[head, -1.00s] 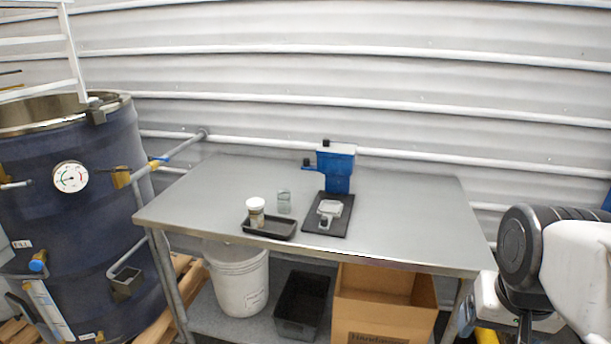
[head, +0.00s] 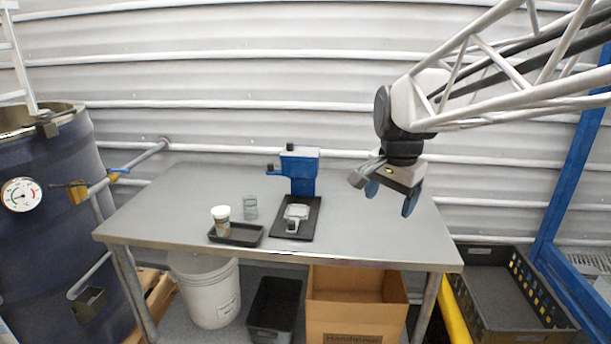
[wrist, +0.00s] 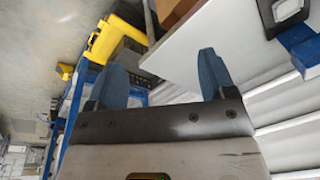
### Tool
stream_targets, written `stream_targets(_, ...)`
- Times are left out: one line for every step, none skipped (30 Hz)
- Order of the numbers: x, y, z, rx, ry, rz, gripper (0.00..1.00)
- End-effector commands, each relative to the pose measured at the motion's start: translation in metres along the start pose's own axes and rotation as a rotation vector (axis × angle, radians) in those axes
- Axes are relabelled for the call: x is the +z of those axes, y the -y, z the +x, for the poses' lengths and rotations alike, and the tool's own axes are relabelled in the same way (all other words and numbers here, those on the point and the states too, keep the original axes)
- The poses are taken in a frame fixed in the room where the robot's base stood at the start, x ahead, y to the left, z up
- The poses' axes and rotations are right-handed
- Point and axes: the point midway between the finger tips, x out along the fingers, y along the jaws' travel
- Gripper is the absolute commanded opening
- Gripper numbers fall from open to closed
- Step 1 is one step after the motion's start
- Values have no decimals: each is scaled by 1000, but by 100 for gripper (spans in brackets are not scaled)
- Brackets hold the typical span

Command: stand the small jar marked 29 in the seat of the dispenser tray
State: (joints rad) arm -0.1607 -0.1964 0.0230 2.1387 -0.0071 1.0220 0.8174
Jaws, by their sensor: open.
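A small jar (head: 222,219) with a white lid and brownish contents stands at the left end of a shallow black tray (head: 250,242) near the table's front edge. Its marking is too small to read. I cannot tell which part is the seat. My gripper (head: 389,201) is open and empty above the table's right part, well right of the jar. It also shows in the wrist view (wrist: 160,65).
The metal table (head: 350,225) is bare on its right side. Below it are a white bucket (head: 208,292), a black bin (head: 274,308) and a cardboard box (head: 357,312). A black crate (head: 505,300) is at right, a blue drum (head: 45,220) at left.

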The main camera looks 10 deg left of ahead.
Motion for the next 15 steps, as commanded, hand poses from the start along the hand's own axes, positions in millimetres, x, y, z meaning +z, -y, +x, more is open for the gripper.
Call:
stream_targets(-5,13,2,3,4,23,77)
stream_targets(-8,21,2,3,6,41,77)
stream_targets(-13,30,3,5,8,64,77)
stream_targets(-16,37,3,6,10,82,77)
stream_targets(-19,45,4,7,12,99,77)
stream_targets(-22,54,5,9,14,122,77)
stream_targets(-24,62,6,10,16,139,77)
stream_targets(-27,69,7,12,18,157,77)
stream_targets(-30,79,8,14,20,180,77)
stream_targets(-33,86,10,16,22,197,77)
stream_targets(-36,94,10,17,24,215,77)
stream_targets(-38,104,13,20,26,239,77)
stream_targets(-41,112,14,21,27,255,77)
stream_targets(-43,119,16,22,29,272,77)
stream_targets(-46,129,18,25,31,296,77)
